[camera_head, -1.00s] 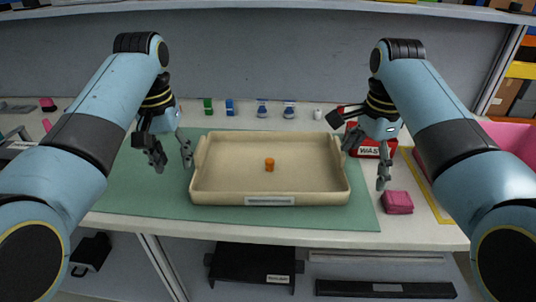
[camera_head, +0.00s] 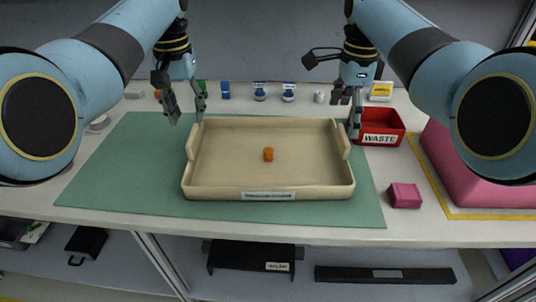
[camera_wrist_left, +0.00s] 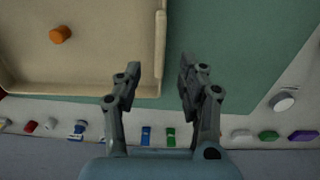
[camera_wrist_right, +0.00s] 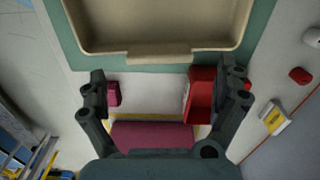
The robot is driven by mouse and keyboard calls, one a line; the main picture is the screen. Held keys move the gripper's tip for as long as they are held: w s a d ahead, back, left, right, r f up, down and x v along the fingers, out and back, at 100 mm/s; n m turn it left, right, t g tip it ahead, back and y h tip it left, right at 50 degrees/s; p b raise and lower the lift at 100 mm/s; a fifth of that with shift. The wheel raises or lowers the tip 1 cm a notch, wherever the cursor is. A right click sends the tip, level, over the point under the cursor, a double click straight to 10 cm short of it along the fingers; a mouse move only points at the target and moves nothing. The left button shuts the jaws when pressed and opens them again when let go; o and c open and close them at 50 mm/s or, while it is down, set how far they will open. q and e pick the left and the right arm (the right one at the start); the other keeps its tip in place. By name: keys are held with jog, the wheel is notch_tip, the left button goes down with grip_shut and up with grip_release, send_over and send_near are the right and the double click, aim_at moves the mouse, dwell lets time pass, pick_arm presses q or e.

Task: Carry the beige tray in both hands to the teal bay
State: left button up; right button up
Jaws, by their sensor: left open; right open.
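The beige tray (camera_head: 225,192) lies flat on a teal-green mat (camera_head: 110,185), with a raised handle on its left and right sides. A small orange cylinder (camera_head: 268,154) stands inside it. My left gripper (camera_head: 187,112) is open and empty near the tray's far left corner; in the left wrist view its fingers (camera_wrist_left: 158,70) point toward the tray's side wall. My right gripper (camera_head: 346,115) is open and empty near the far right corner; in the right wrist view its fingers (camera_wrist_right: 163,78) spread beside the tray's handle (camera_wrist_right: 160,57). Apart from the mat, I see no teal bay.
A red WASTE bin (camera_head: 392,120) stands just right of the right gripper. A pink block (camera_head: 404,195) lies right of the tray, and a large pink container (camera_head: 455,165) stands beyond it. The mat left of the tray is clear.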

aim_at(192, 134)
pick_arm(q)
notch_tip(192, 134, down, 7)
jog(key=shift+r, duration=0.1)
pick_arm(e)
notch_tip(192, 134, down, 7)
jog(key=shift+r, duration=0.1)
pick_arm(q)
jog(key=c, duration=0.7)
pick_arm(e)
jog(key=c, duration=0.7)
pick_arm(q)
grip_shut()
pick_arm(e)
jog(key=shift+c, duration=1.1)
jog(key=c, duration=0.4)
